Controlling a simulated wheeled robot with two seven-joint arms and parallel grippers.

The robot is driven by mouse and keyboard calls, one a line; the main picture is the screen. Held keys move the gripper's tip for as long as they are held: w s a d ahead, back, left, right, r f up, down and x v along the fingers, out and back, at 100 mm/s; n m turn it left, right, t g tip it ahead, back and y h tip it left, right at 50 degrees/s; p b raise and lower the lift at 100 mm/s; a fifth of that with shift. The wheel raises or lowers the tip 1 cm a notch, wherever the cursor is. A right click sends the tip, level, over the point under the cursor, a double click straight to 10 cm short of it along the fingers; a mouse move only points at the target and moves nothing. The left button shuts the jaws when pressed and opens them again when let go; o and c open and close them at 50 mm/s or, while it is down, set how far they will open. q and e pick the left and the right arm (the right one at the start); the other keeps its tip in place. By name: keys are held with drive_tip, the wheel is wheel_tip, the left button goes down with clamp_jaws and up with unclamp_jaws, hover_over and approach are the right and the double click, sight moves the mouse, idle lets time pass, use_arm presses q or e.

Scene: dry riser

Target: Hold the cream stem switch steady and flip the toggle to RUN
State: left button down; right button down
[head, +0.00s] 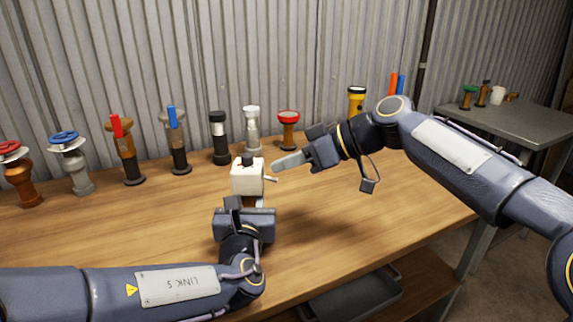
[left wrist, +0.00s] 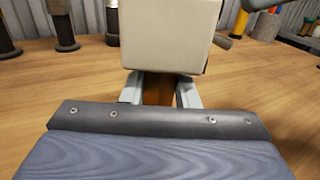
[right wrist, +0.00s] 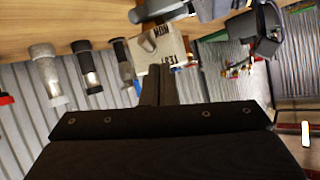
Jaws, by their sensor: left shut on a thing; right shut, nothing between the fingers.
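The cream stem switch (head: 247,177) is a boxy cream head with a dark cap on top, upright above the table. My left gripper (head: 245,205) is shut on its brown stem (left wrist: 158,92), just below the box. The toggle (head: 271,179) is a small lever sticking out of the box's right side; it also shows in the left wrist view (left wrist: 223,41). My right gripper (head: 280,163) is shut and empty, its tips close to the toggle. I cannot tell if they touch. In the right wrist view, the labelled face (right wrist: 165,48) shows lettering, and the fingers hide part of it.
Behind stand several valves and fittings, including a blue-wheeled valve (head: 64,138), a black-topped fitting (head: 219,140) and a red-capped fitting (head: 288,128). A corrugated wall (head: 200,60) closes the back. The wooden tabletop (head: 350,210) is clear at front right. A grey side table (head: 510,125) stands at right.

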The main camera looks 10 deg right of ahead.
drive_tip(key=d+f+v, duration=0.1)
drive_tip(key=f+v, duration=0.1)
drive_tip(key=v, duration=0.9)
drive_tip(key=shift+d, duration=0.35)
drive_tip(key=shift+f, duration=0.1)
use_arm(q)
drive_tip(key=c, duration=1)
unclamp_jaws()
drive_tip(key=shift+c, duration=0.2)
drive_tip(key=shift+s, duration=0.1)
